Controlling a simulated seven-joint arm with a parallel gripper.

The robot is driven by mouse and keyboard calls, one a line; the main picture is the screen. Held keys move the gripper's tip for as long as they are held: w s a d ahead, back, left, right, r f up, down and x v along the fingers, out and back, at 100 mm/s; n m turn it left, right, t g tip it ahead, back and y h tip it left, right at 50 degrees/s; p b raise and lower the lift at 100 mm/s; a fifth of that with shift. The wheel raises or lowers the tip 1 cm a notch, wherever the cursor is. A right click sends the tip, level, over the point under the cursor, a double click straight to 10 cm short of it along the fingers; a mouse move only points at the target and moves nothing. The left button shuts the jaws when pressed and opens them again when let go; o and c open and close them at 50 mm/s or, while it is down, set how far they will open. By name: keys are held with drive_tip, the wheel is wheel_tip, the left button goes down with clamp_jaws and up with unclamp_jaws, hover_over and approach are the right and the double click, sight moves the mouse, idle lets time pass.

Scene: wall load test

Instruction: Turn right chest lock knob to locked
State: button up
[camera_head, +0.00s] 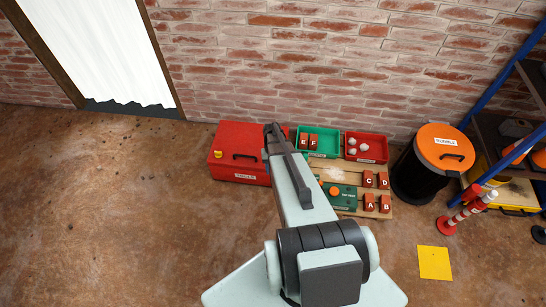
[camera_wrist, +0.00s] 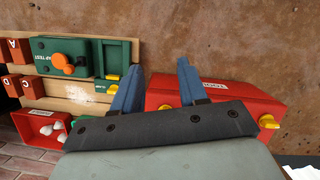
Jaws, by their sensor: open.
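The red chest (camera_head: 229,137) stands on the floor left of the wooden board, with a label and a dark handle on its front. It also shows in the wrist view (camera_wrist: 230,95). One yellow knob (camera_head: 218,155) is at its left end in the head view. In the wrist view, a yellow knob (camera_wrist: 268,122) is at the chest's far right end, and another yellow part (camera_wrist: 186,86) shows beside my right finger. I cannot tell the knobs' lock positions. My gripper (camera_wrist: 158,85) is open and empty above the chest's board-side end; my arm hides that end in the head view.
The wooden board (camera_head: 350,173) holds a green tester (camera_head: 341,197) and several lettered red blocks. Green (camera_head: 325,141) and red (camera_head: 366,147) bins stand behind it against the brick wall. A black, orange-lidded bin (camera_head: 443,149) and shelving are at right. Floor at left is clear.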

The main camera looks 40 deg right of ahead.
drive_tip(key=w+d+f+m+y, duration=0.1)
drive_tip(key=w+d+f+m, duration=0.1)
drive_tip(key=w+d, duration=1.4)
drive_tip(key=shift+m+y, duration=0.3)
drive_tip(key=shift+m, duration=0.3)
drive_tip(key=a+x, duration=0.1)
drive_tip(key=x, duration=0.8)
drive_tip(key=a+x, duration=0.1)
drive_tip(key=x, duration=0.4)
drive_tip(key=shift+w+a+r, duration=0.1)
drive_tip(key=shift+a+r, duration=0.2)
drive_tip(key=shift+r, duration=0.05)
drive_tip(key=shift+c, duration=0.4)
clamp_jaws()
